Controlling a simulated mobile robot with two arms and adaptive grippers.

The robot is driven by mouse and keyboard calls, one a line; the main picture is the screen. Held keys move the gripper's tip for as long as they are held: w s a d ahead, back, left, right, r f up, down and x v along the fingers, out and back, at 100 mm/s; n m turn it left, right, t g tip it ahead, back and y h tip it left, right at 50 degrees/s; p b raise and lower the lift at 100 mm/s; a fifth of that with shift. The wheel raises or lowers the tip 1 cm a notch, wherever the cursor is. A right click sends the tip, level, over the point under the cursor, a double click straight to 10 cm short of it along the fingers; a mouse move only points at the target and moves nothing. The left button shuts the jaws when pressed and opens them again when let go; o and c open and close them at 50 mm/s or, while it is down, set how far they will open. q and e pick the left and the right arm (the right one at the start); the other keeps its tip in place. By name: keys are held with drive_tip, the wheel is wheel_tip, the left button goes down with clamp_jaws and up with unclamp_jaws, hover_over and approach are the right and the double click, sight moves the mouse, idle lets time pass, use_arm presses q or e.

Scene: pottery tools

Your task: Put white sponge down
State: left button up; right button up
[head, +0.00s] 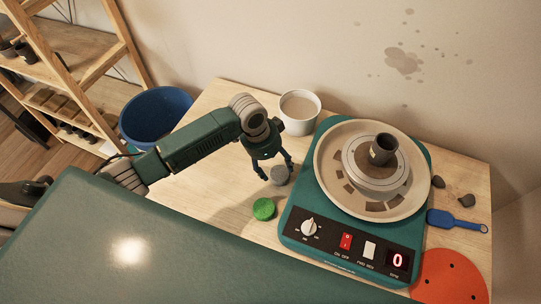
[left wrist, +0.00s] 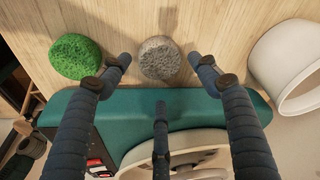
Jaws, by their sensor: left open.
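The white sponge (head: 279,175), greyish and speckled, lies on the wooden table just left of the pottery wheel. It also shows in the left wrist view (left wrist: 160,58), between the spread fingertips with wood around it. My left gripper (head: 277,171) is open above the sponge, its fingers apart on both sides of it. In the left wrist view the fingers (left wrist: 160,68) show a gap to the sponge on each side. My right gripper is not in view.
A green sponge (head: 264,209) lies nearby at the front left. A white cup (head: 299,122) stands behind. The green pottery wheel (head: 292,229) bears a pot and blocks the right. A blue-handled tool (head: 452,219) and dark stones (head: 466,200) lie farther right. A blue bucket (head: 143,127) stands left.

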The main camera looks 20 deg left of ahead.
use_arm(q)
drive_tip(key=v, duration=0.7)
drive_tip(key=shift+r, duration=0.1)
